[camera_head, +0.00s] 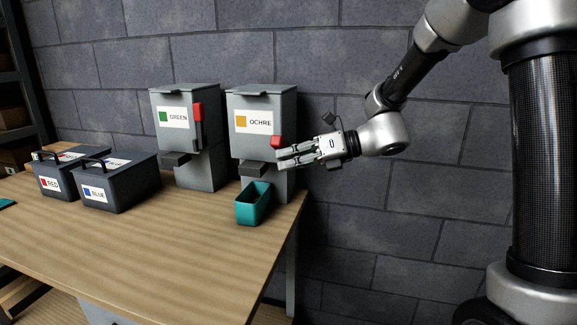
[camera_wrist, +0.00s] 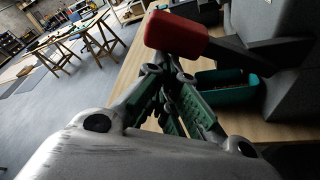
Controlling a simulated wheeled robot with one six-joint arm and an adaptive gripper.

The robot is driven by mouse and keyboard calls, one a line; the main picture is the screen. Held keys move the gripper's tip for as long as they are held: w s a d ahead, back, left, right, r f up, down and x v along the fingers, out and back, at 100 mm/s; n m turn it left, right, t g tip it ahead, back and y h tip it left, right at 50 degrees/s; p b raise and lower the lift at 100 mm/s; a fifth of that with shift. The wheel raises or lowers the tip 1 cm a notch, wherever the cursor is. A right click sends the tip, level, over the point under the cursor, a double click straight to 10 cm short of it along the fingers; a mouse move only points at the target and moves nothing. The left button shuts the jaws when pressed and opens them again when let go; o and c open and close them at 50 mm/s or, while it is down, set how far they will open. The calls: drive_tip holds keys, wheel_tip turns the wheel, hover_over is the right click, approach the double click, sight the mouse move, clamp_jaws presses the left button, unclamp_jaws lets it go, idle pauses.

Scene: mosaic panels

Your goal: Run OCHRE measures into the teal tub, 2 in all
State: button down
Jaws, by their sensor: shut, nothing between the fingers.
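The OCHRE dispenser (camera_head: 254,98) is a grey box with an ochre-marked label, at the right end of the bench. Its red lever handle (camera_head: 277,142) is low on its right side, lower than the handle on the GREEN dispenser; it looms large in the wrist view (camera_wrist: 175,33). The teal tub (camera_head: 252,212) stands on the bench below the OCHRE spout (camera_head: 256,168). In the wrist view the tub (camera_wrist: 232,96) shows something dark and reddish inside, too dim to make out. My gripper (camera_head: 280,158) is shut and empty, just below the red handle; contact cannot be told.
The GREEN dispenser (camera_head: 176,138), with its red handle (camera_head: 198,112) up, stands to the left. Two dark lidded boxes, RED (camera_head: 54,192) and BLUE (camera_head: 122,186), sit further left. A brick wall is behind. The bench front (camera_head: 150,245) is clear.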

sight(282, 147)
drive_tip(key=shift+r, duration=0.1)
idle(0.3)
drive_tip(key=shift+w+d+r+m+g+y, duration=0.15)
drive_tip(key=shift+w+r+m+g+y, duration=0.15)
drive_tip(key=shift+r+m, duration=0.35)
drive_tip(key=shift+w+d+r+m+g+y, duration=0.1)
drive_tip(key=shift+w+r+m+g+y, duration=0.15)
drive_tip(key=shift+r+m, duration=0.35)
drive_tip(key=w+d+r+m+y, duration=0.1)
drive_tip(key=w+d+r+m, duration=0.1)
drive_tip(key=w+r+m, duration=0.2)
drive_tip(key=shift+w+d+r+g, duration=0.15)
drive_tip(key=shift+w+r+g, duration=0.35)
drive_tip(key=shift+w, duration=0.8)
drive_tip(key=shift+w+d+r, duration=0.1)
drive_tip(key=shift+w+r, duration=0.05)
drive_tip(key=shift+r, duration=0.15)
